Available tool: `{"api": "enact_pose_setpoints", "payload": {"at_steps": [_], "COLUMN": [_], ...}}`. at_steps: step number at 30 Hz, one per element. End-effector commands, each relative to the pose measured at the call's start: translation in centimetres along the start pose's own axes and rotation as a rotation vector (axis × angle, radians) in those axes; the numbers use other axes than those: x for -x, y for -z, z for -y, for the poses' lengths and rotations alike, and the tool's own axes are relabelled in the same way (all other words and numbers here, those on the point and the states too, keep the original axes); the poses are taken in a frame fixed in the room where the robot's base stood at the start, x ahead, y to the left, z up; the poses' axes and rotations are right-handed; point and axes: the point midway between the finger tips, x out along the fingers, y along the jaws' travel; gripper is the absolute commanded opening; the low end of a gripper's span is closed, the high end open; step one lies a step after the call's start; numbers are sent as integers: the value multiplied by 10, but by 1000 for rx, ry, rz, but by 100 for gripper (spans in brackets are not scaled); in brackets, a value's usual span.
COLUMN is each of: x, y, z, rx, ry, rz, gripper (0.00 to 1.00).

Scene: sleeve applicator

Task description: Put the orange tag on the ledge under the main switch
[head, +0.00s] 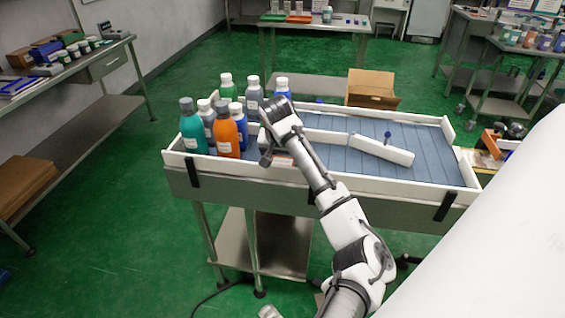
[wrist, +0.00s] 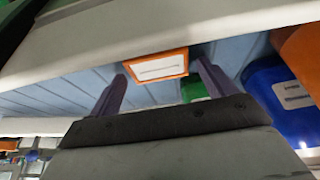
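The orange tag (wrist: 157,67) has an orange border and a white label with a dark line. In the wrist view it lies against the lower edge of a white rail, between and just beyond my fingertips. My gripper (wrist: 163,74) is open, one finger on each side of the tag, with a small gap showing at the right finger. In the head view my gripper (head: 268,152) reaches down over the front of the conveyor table, and an orange edge of the tag (head: 284,161) shows beside it. I cannot make out the main switch or its ledge in either view.
Several capped bottles, one an orange bottle (head: 228,136), stand on the table's left part. A white guide rail (head: 383,149) crosses the blue slatted surface (head: 430,160). White side walls (head: 395,186) edge the table. A cardboard box (head: 371,88) stands behind it.

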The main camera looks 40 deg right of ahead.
Motion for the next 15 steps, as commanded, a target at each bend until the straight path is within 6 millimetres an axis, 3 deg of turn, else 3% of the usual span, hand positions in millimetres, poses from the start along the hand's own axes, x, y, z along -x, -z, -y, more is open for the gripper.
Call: {"api": "enact_pose_setpoints", "payload": {"at_steps": [1,9,15], "x": [0,0,1], "y": [0,0,0], "z": [0,0,0], "rx": [0,0,0], "ry": [0,0,0], "rz": [0,0,0], "gripper": [76,41,37]}}
